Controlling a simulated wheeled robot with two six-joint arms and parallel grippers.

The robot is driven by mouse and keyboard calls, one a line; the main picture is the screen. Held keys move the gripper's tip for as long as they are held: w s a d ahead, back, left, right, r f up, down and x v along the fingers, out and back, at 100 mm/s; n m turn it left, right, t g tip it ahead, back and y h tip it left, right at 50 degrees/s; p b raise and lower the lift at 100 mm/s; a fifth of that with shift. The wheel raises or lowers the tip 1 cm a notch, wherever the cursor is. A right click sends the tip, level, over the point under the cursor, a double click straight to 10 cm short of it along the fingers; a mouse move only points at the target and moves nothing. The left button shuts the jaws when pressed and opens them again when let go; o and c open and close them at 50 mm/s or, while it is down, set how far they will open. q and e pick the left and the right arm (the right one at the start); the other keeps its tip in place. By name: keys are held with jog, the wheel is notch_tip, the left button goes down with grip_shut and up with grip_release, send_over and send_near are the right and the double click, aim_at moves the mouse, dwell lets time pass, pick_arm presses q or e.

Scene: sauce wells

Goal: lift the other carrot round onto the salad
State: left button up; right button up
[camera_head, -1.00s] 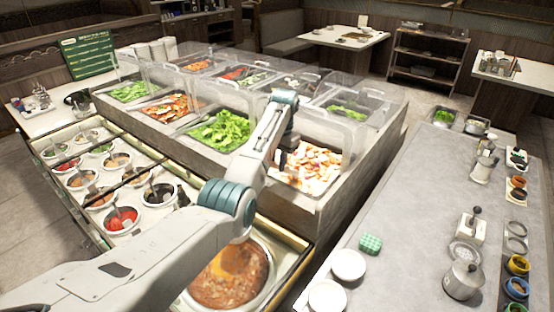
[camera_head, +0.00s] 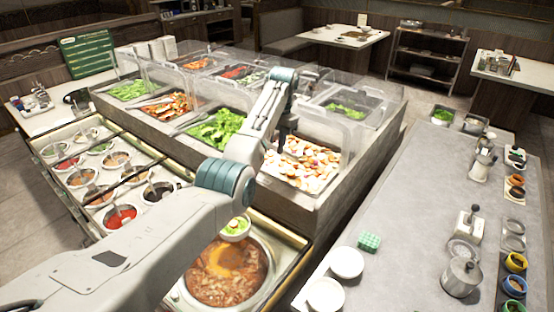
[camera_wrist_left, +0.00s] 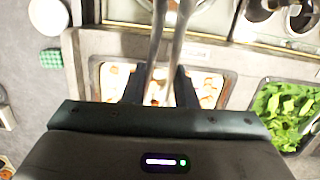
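A small bowl of green salad (camera_head: 236,228) with orange bits on top stands beside the soup pot, partly behind my left arm. A bin of mixed white and orange pieces (camera_head: 312,165) sits at the right end of the counter. My left gripper (camera_head: 284,140) points down over this bin. In the left wrist view its dark fingers (camera_wrist_left: 160,85) stand apart with the two metal arms of tongs (camera_wrist_left: 155,50) between them; they look shut on the tongs. The tong tips and any carrot round in them cannot be made out. My right gripper is not in view.
A soup pot (camera_head: 228,275) sits at the near end of the counter. Clear guards stand over the bins, including a leafy green bin (camera_head: 222,128). Sauce wells (camera_head: 120,217) lie at the left. A grey worktop (camera_head: 420,200) with white plates (camera_head: 346,262) is at the right.

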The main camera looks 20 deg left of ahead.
pick_arm(q)
jog(key=r, duration=0.3)
jog(key=s+r, duration=0.1)
jog(key=shift+d+r, duration=0.25)
jog(key=shift+d, duration=0.05)
notch_tip(320, 180, down, 7)
jog(key=shift+w+a+r, duration=0.15)
jog(key=shift+w+a, duration=0.05)
jog(key=shift+w, duration=0.1)
jog(key=shift+s, duration=0.1)
dwell(0.4)
jog(key=shift+f, duration=0.2)
jog(key=shift+f, duration=0.85)
